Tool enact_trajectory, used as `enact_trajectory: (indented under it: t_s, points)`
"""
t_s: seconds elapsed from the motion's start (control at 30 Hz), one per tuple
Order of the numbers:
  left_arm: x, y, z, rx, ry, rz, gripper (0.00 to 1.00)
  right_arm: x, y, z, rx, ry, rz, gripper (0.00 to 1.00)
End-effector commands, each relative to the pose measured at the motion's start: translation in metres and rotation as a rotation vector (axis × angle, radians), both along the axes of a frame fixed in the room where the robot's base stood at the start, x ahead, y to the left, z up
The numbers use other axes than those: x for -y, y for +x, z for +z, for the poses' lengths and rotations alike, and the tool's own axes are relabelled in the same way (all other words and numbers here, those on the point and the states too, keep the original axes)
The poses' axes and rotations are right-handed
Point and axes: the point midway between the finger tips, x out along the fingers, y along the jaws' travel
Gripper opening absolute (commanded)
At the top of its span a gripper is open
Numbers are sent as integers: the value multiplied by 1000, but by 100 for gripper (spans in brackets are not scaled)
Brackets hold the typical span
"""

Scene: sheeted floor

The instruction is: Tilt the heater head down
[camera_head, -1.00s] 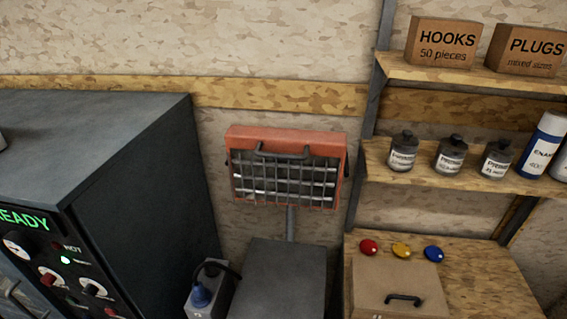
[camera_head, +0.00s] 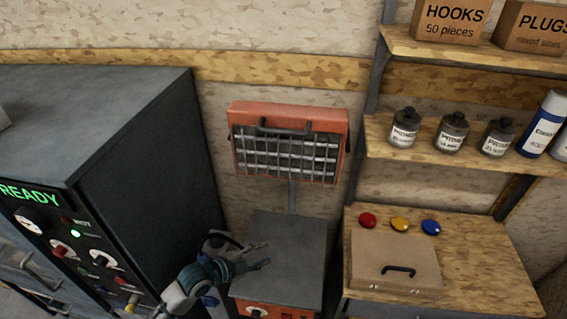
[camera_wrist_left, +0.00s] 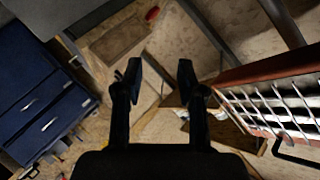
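The heater head (camera_head: 288,143) is an orange-red box with a dark wire grille and a dark handle along its upper front. It stands on a grey post (camera_head: 291,195) behind a grey-topped base (camera_head: 285,250), with its grille facing forward. My left gripper (camera_head: 262,257) is over the base top, below and in front of the head, touching neither handle nor grille. In the left wrist view its two fingers (camera_wrist_left: 160,75) are apart with nothing between them, and the heater head (camera_wrist_left: 275,100) shows at the right. My right gripper is in neither view.
A dark cabinet (camera_head: 150,150) with a green READY display stands close on the left. On the right, a wooden shelf (camera_head: 440,165) holds several bottles. The bench (camera_head: 480,250) below carries a closed box (camera_head: 395,258) and red, yellow and blue buttons.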

Motion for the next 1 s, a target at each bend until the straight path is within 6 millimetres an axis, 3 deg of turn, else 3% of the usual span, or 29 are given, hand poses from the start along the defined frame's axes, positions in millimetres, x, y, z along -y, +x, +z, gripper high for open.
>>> enact_trajectory:
  t_s: [0.03, 0.2, 0.3, 0.4, 0.5, 0.67, 0.83, 1.0]
  points:
    - [-4, 11, 40, 125, 34, -65, 39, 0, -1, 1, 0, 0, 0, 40]
    - [-23, 26, 171, 533, 122, -213, 39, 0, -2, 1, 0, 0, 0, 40]
    - [-43, 26, 236, 721, 162, -221, 39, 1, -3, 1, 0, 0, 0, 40]
    - [-61, 22, 284, 853, 190, -200, 39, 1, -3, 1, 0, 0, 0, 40]
    - [-72, 20, 311, 928, 205, -178, 39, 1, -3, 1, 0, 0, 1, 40]
    - [-72, 23, 325, 959, 209, -167, 39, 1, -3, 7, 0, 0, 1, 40]
    - [-52, 37, 331, 960, 207, -171, 39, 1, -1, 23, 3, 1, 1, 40]
    - [-20, 63, 336, 958, 205, -170, 39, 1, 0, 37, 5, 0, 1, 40]
